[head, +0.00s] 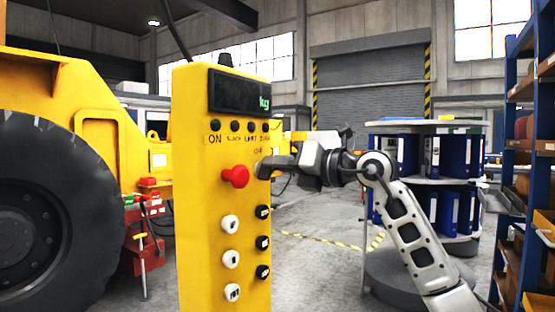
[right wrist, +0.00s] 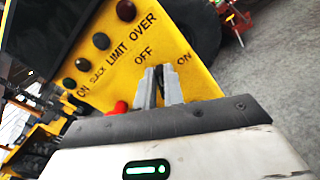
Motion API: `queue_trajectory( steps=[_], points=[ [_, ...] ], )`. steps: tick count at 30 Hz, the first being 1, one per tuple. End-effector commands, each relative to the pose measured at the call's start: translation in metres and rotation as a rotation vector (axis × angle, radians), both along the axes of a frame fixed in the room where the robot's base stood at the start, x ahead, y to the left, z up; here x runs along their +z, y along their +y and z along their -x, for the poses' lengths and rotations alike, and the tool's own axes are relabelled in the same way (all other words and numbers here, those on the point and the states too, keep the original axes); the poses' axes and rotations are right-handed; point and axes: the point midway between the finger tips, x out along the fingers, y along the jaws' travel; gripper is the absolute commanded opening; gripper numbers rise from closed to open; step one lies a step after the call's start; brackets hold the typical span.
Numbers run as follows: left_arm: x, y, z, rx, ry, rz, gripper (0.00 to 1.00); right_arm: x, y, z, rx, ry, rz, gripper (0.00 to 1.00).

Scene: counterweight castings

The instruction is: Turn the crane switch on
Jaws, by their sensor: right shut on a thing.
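The yellow crane control box (head: 195,190) stands upright in the middle of the head view. My right gripper (head: 264,169) comes in from the right and its fingertips are at the box's right edge, beside the red button (head: 236,177). In the right wrist view the fingers (right wrist: 160,88) are closed together on the crane switch, between the printed OFF and ON labels. The fingers hide most of the switch, so I cannot tell which way it points. My left gripper is not in view.
The box has a dark display (head: 238,92) with green "kg", a row of dark lamps (head: 235,127), and white and black buttons below. A yellow vehicle with a large tyre (head: 40,200) stands left. A round stand with blue binders (head: 455,150) and shelving (head: 520,190) are right.

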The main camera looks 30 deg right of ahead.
Motion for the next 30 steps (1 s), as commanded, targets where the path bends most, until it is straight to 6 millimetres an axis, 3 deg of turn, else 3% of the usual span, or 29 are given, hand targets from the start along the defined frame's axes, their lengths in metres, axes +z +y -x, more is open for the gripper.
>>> queue_trajectory(
  steps=[30],
  points=[
    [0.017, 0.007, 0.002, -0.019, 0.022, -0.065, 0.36, -0.010, -0.008, -0.003, -0.001, 0.352, -0.847, 0.00]
  ],
)
